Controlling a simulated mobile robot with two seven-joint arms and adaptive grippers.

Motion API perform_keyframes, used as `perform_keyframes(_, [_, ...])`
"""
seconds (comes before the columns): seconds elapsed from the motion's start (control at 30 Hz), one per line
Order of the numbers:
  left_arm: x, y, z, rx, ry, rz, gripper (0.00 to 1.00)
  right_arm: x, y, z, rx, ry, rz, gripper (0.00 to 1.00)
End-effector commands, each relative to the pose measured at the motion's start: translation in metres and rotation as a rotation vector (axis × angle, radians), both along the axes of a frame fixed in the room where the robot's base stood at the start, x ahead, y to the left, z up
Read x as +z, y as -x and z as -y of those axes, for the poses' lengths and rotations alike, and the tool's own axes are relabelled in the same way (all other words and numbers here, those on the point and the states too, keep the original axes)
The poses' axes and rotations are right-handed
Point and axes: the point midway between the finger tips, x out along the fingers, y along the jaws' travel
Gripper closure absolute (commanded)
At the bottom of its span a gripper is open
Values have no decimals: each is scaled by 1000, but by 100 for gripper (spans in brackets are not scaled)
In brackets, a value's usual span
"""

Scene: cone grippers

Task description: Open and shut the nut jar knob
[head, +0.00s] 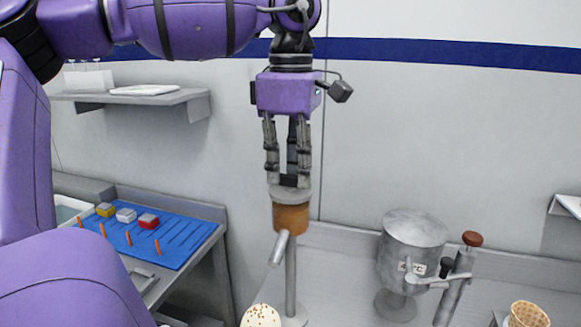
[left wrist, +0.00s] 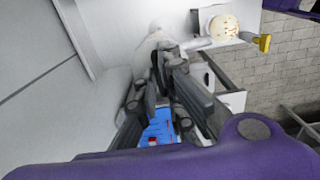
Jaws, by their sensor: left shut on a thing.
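The nut jar (head: 291,217) is a small brown-filled jar with a grey top, on a thin grey stand with a slanted spout (head: 279,248). My left gripper (head: 289,178) points straight down from above, its fingers closed at the jar's top. It is shut on the knob there, which the fingers mostly hide. In the left wrist view my left gripper's dark fingers (left wrist: 163,62) reach the pale top of the jar, and the knob cannot be made out. My right gripper is not in view.
A metal pot (head: 412,250) with a handle stands to the right on the counter. A waffle cone (head: 528,315) is at the lower right. A speckled ice cream ball (head: 260,317) is below the spout. A blue mat (head: 180,235) with small blocks lies at left.

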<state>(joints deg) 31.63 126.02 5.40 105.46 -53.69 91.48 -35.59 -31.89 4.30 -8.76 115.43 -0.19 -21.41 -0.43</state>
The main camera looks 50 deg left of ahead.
Motion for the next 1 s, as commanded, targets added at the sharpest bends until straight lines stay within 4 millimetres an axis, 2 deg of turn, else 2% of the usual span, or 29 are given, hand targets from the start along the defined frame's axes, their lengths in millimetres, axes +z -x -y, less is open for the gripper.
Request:
perform_keyframes(0.27, [-1, 0, 0, 3, 2, -1, 100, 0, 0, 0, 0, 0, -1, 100])
perform_keyframes(0.3, [-1, 0, 0, 2, 2, -1, 88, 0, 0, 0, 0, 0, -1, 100])
perform_keyframes(0.43, [0, 0, 0, 2, 0, -1, 73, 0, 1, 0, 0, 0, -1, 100])
perform_keyframes(0.77, [2, 0, 0, 1, 0, 0, 73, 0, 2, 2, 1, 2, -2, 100])
perform_keyframes(0.87, [12, 0, -1, 2, 0, 0, 73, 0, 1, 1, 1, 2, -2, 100])
perform_keyframes(1.0, [38, -1, -1, 4, -1, 2, 73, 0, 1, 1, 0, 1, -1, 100])
